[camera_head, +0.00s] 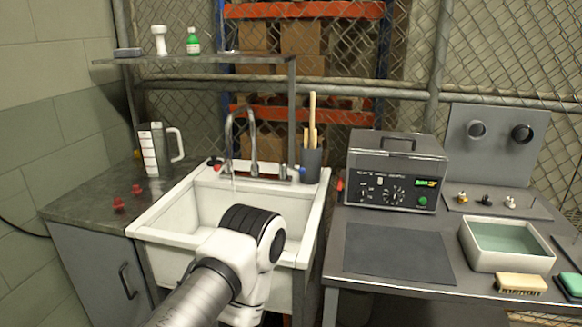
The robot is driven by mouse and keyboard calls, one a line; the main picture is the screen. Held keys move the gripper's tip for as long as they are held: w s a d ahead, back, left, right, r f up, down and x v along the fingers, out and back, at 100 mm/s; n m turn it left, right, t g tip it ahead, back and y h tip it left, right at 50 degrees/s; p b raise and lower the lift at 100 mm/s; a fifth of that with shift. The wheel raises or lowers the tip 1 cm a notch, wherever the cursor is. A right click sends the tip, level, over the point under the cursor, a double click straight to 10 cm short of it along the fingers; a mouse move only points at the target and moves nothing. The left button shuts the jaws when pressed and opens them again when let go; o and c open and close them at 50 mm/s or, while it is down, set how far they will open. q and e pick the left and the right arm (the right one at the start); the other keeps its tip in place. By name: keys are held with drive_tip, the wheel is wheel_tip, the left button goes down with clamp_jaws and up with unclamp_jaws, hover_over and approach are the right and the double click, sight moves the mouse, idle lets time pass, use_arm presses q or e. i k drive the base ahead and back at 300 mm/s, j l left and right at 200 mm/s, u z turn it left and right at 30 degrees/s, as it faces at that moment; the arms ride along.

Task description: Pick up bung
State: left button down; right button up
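No object is clearly marked as the bung. Two small red pieces, a front red piece (118,204) and a rear red piece (136,190), stand on the grey counter left of the sink and could be bungs. A small red-orange item (340,184) sits at the left side of the grey instrument box; its shape is too small to tell. One of my arms rises from the bottom edge in front of the sink, and its white and black joint covers part of the basin. No gripper fingers show in this view.
A white sink (180,208) with a tap (253,140) stands in the middle. A measuring jug (158,150) is on the left counter. The right bench holds the instrument box (397,172), a dark mat (398,252), a water tray (550,263) and a brush (521,283).

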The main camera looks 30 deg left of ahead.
sight(119, 205)
drive_tip(key=u, duration=1.9)
drive_tip(key=z, duration=0.2)
